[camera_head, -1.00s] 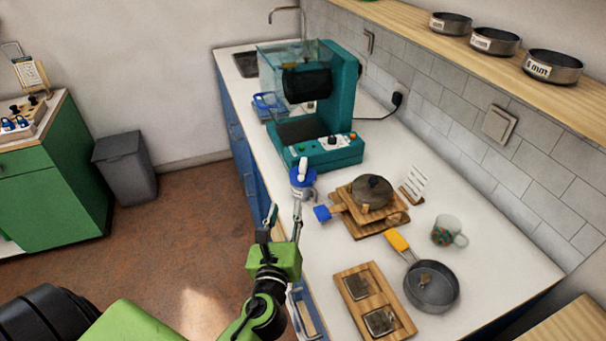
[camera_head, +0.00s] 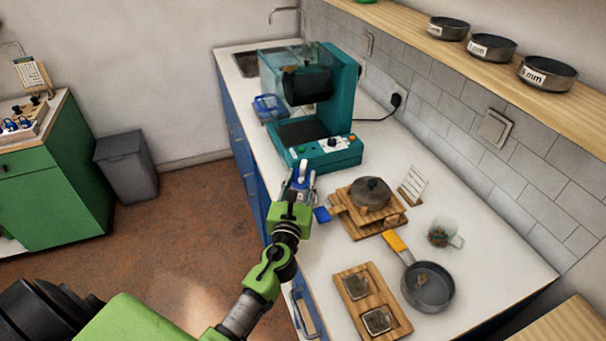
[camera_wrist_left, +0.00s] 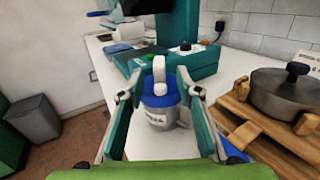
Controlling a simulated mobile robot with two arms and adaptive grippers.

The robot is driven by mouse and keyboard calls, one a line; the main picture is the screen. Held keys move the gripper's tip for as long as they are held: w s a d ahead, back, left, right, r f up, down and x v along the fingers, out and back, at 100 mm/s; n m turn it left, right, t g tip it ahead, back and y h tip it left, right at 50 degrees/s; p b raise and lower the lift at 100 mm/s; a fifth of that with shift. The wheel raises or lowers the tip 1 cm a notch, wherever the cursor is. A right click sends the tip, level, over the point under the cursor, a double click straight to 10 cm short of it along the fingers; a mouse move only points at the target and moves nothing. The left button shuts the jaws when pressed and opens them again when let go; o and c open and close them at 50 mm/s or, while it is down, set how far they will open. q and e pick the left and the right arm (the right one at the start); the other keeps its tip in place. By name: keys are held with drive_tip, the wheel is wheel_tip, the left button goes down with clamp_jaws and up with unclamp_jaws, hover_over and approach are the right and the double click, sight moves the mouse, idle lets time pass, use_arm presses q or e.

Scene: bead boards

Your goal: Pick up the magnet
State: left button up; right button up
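The object I take for the magnet (camera_head: 302,174) has a white upright handle on a blue round top. It stands at the counter's left edge, in front of the teal machine. In the left wrist view the magnet (camera_wrist_left: 159,92) sits over a grey labelled body; I cannot tell whether that body is a separate cup. My left gripper (camera_head: 300,186) is at it, and its open fingers (camera_wrist_left: 158,78) stand on either side of the blue top, with gaps visible. The gripper hides the lower part in the head view. My right gripper is not in view.
The teal machine (camera_head: 346,100) stands close behind. A lidded pot (camera_head: 371,192) on wooden boards (camera_head: 390,221) is to the right, with a blue-handled item (camera_head: 322,215) beside it. A mug (camera_head: 444,234), a pan (camera_head: 427,288) and a wooden tray (camera_head: 352,312) lie nearer.

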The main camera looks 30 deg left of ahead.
sight(303, 174)
use_arm(q)
drive_tip(key=x, duration=0.2)
drive_tip(key=shift+w+a, duration=0.15)
drive_tip(key=shift+w, duration=0.25)
clamp_jaws()
